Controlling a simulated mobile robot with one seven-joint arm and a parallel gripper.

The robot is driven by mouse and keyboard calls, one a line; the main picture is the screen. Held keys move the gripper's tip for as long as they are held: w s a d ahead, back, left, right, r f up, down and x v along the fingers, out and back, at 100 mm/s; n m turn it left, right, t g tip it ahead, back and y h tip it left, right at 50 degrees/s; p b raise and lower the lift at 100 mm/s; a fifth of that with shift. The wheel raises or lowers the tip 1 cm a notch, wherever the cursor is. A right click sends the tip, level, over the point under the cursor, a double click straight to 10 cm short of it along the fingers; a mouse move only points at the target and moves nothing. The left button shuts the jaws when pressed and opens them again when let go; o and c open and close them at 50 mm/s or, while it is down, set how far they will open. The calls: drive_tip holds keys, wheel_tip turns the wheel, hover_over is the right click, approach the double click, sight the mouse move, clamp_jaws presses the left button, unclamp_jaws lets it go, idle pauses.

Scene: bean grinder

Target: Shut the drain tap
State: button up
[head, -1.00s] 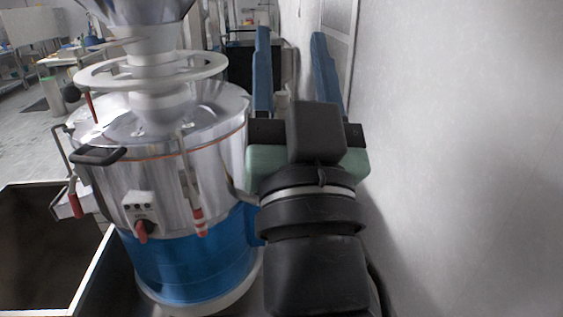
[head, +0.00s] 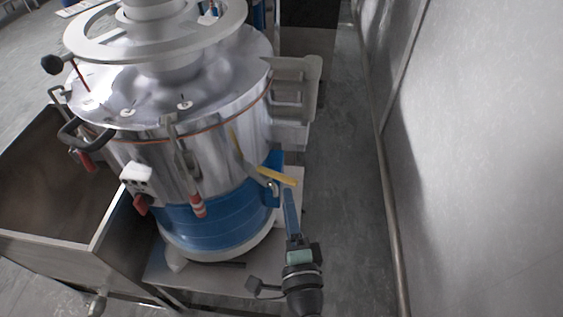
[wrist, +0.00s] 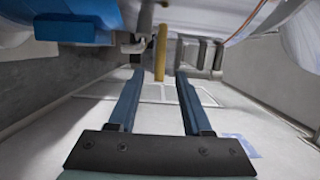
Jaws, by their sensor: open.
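The drain tap's yellow lever (head: 277,175) sticks out from the right side of the grinder (head: 218,226), near its blue lower part. In the wrist view the yellow lever (wrist: 160,52) stands upright, in line with the gap between my fingers. My gripper (head: 287,190) is low beside the grinder, its blue fingers pointing up towards the lever. In the wrist view my gripper (wrist: 159,75) is open with nothing clamped in it. I cannot tell whether the fingertips touch the lever or stop just short. The tap's body is mostly hidden.
A bare wall (head: 480,150) rises at the right, with a strip of clear floor (head: 345,190) beside the grinder. An open metal bin (head: 50,190) stands at the left. Red-gripped latches (head: 197,205) hang on the grinder's front. A grey bracket (head: 298,90) juts from its right side.

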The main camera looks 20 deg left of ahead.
sight(283, 175)
drive_tip(key=p+x, duration=0.1)
drive_tip(key=x, duration=0.9)
drive_tip(key=shift+w, duration=0.2)
drive_tip(key=shift+c, duration=0.3)
clamp_jaws()
idle(0.8)
